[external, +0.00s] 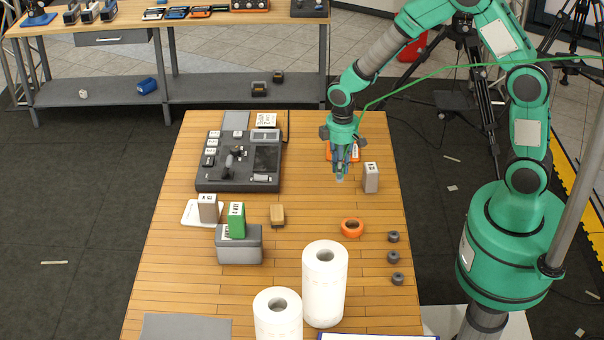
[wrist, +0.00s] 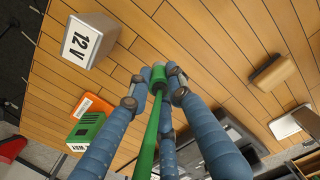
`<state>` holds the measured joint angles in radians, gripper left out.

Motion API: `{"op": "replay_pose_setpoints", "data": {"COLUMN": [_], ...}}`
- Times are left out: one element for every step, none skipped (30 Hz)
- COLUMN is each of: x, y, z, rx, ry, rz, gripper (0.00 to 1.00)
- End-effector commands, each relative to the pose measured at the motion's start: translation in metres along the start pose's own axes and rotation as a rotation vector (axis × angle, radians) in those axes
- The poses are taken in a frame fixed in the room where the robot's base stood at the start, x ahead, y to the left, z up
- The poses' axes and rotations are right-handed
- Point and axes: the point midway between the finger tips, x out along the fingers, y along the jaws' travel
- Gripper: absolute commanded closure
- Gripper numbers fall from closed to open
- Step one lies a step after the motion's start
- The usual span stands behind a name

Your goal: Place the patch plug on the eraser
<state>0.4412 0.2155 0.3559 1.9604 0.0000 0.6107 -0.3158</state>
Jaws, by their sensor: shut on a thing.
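The green patch plug (wrist: 158,76) is between the fingertips of my gripper (wrist: 157,88) in the wrist view. A green cable runs back from it between the blue fingers. In the external view my gripper (external: 341,166) points down above the right side of the wooden table, and the plug is too small to make out clearly there.
A grey 12 V block (external: 371,178) stands just right of my gripper. A dark console (external: 217,180) sits left. An orange ring (external: 352,228), a grey box (external: 239,246) with a green block (external: 236,220), and paper rolls (external: 325,285) stand nearer. Bare wood separates gripper and eraser.

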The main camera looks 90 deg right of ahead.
Motion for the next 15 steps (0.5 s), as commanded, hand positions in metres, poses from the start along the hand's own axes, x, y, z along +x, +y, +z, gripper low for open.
{"op": "replay_pose_setpoints", "data": {"x": [-0.005, -0.007, -0.009, -0.011, -0.012, -0.014, -0.016, -0.018, -0.020, -0.021, -0.023, -0.025, -0.026, -0.028, -0.029], "y": [-0.009, -0.015, -0.023, -0.029, -0.036, -0.046, -0.053, -0.060, -0.071, -0.078, -0.086, -0.095, -0.103, -0.109, -0.118], "z": [-0.003, -0.004, -0.006, -0.007, -0.008, -0.010, -0.012, -0.013, -0.015, -0.015, -0.016, -0.017, -0.018, -0.018, -0.018], "rx": [0.003, 0.006, 0.014, 0.019, 0.024, 0.033, 0.039, 0.045, 0.054, 0.061, 0.067, 0.077, 0.083, 0.089, 0.097], "ry": [0.001, 0.001, 0.001, 0.001, 0.000, 0.000, 0.001, 0.001, 0.001, 0.001, 0.000, 0.001, 0.001, 0.001, 0.001], "rz": [0.000, 0.000, 0.000, 0.000, 0.000, 0.000, 0.000, 0.000, 0.000, 0.000, 0.000, 0.000, 0.000, 0.000, 0.000], "gripper": [1.00, 1.00, 1.00, 1.00, 1.00, 1.00, 1.00, 1.00, 1.00, 1.00, 1.00, 1.00, 1.00, 1.00, 1.00]}}
